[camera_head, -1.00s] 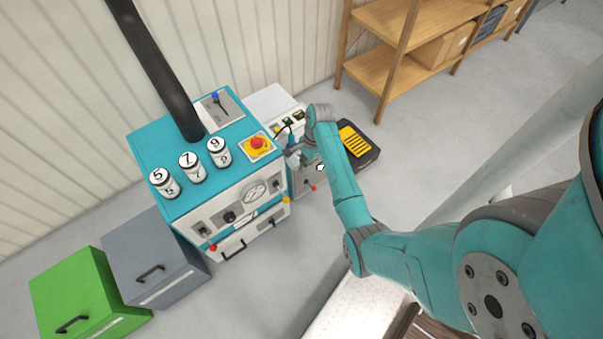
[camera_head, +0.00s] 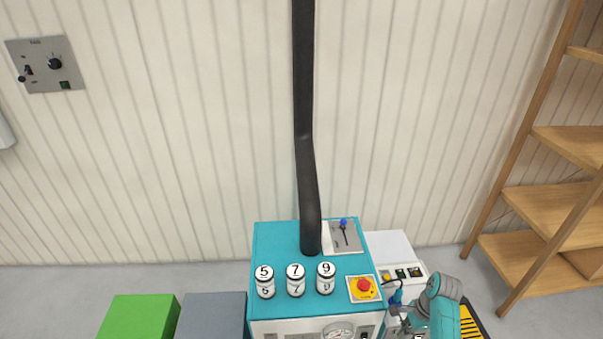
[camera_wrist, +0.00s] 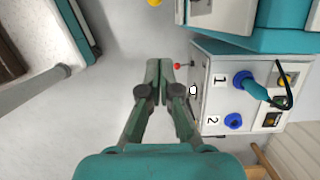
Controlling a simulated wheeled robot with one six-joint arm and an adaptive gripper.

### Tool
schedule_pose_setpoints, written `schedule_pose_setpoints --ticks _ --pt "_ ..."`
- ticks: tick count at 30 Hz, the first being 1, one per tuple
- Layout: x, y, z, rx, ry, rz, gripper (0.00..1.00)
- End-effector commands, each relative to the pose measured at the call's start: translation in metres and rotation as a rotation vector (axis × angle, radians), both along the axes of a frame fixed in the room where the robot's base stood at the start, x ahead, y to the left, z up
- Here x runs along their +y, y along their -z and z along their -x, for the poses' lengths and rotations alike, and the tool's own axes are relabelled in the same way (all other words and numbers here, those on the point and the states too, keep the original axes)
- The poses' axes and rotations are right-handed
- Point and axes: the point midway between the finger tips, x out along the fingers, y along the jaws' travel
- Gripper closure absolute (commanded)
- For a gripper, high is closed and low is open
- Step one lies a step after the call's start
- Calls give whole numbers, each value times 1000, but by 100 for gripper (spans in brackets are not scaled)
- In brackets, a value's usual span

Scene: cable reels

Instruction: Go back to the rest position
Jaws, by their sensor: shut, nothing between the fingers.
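My gripper (camera_wrist: 158,74) points down the middle of the wrist view. Its two fingers are together with nothing between them. The floor lies below the fingertips. A white box with blue sockets marked 1 and 2 (camera_wrist: 222,98) stands just right of the fingers, and I see no contact. A blue plug with a black cable (camera_wrist: 258,90) sits at socket 1. In the head view my arm's end (camera_head: 437,308) shows at the bottom right, beside the teal machine (camera_head: 275,240); the fingers are hard to make out there.
The machine carries counters reading 5, 7 and 9, a red emergency button (camera_head: 364,286) and a black pipe (camera_head: 308,190). Green (camera_head: 138,318) and grey (camera_head: 212,316) boxes stand left. A wooden shelf (camera_head: 545,225) stands right. A control panel (camera_head: 46,64) hangs on the wall.

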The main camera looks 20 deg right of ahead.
Motion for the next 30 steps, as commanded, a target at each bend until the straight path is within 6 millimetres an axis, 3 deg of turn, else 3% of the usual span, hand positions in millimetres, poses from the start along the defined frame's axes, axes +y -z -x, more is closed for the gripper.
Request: schedule_pose_setpoints --ticks 4,7,13,18,24,30 --pt "5 5 2 -8 -12 7 100" --pt "20 18 8 -38 -48 33 100" --pt "69 54 30 -159 -186 143 100" --pt "108 72 56 -270 -322 253 100" --pt "148 75 92 -393 -485 390 100" --pt "182 59 132 -512 -652 533 100"
